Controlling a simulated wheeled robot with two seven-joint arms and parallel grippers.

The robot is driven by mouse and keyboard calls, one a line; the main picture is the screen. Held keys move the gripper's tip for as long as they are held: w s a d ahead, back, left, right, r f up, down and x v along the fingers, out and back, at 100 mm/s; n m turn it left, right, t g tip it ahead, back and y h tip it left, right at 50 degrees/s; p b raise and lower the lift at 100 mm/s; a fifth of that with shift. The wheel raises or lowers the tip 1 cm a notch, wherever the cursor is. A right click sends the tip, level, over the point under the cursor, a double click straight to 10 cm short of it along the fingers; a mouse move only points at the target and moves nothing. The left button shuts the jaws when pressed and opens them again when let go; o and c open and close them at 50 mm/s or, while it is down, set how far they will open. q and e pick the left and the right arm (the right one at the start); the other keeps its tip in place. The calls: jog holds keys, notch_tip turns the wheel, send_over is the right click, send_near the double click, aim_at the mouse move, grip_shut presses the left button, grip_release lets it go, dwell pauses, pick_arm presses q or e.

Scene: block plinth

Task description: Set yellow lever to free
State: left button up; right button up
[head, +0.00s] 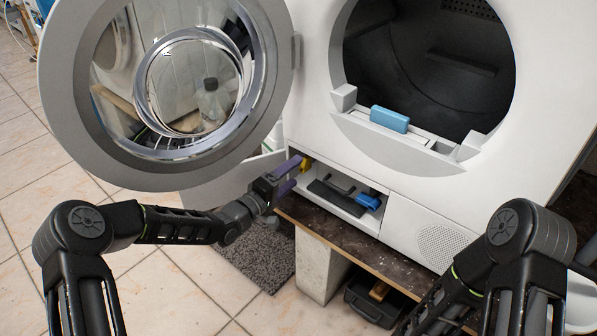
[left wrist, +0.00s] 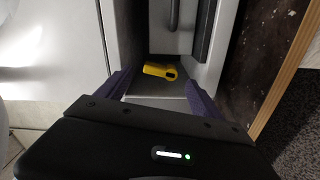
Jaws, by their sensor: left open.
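The yellow lever (head: 305,163) sits at the left end of the open low compartment under the dryer drum, partly hidden by my gripper. My left gripper (head: 296,173) is at that end of the compartment, its purple fingers apart. In the left wrist view the yellow lever (left wrist: 158,71) lies just beyond the gap between the open fingertips (left wrist: 161,88), and nothing is held. I cannot tell whether a finger touches it. My right arm shows at the lower right, but its gripper is out of view.
A blue lever (head: 369,201) is at the compartment's right side, beside a dark handle (head: 332,191). The round door (head: 75,140) stands open above my left arm. A blue-topped part (head: 389,118) is at the drum opening. The machine stands on a dark board (head: 385,262) with a wooden edge.

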aim_at(303, 165)
pick_arm(q)
jog(key=shift+b+x, duration=0.4)
jog(key=shift+x, duration=1.4)
jog(key=shift+c, duration=0.2)
